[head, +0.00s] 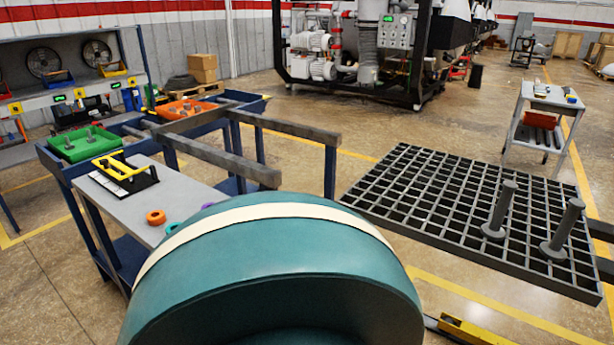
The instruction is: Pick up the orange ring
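The orange ring (156,217) lies flat on the grey top of the work table (190,192), near its front part. Neither of my grippers shows in the head view, so no contact with the orange ring is seen.
The large teal curved body (270,245) with a cream band fills the lower middle. A green tray (90,143), a yellow-handled fixture (122,172) and an orange tray (185,109) sit farther back. A dark grid (450,200) with two grey posts is at right.

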